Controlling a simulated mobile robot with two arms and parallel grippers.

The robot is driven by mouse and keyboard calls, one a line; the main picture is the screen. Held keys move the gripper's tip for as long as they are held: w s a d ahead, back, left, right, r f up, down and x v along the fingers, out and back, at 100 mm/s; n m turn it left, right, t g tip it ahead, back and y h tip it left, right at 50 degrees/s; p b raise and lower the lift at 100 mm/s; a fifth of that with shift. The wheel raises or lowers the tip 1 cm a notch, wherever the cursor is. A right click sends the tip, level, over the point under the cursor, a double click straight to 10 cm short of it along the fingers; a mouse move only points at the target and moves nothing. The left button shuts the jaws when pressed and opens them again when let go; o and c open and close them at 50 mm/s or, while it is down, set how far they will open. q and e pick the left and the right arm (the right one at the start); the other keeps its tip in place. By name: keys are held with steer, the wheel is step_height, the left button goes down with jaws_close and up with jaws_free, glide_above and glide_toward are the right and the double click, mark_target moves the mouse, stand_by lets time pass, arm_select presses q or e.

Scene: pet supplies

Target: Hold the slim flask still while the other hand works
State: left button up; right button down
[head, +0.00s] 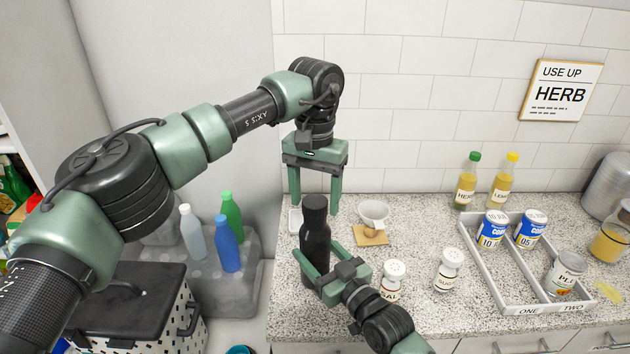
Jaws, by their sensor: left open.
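The slim flask (316,238) is black with a black cap and stands upright near the left end of the speckled counter. My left gripper (315,206) points down from above, open, with one finger on each side of the flask's cap; a gap shows on both sides. My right gripper (315,250) reaches in from the front, low on the flask, with its fingers against both sides of the body. It appears shut on the flask. Its fingers and palm hide part of the flask's lower body.
Two white shakers (394,277) (447,268) stand near the front. Bottles in a grey rack (190,285) are left, below the counter.

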arm_select(q)
steer(key=shift+f, duration=0.45)
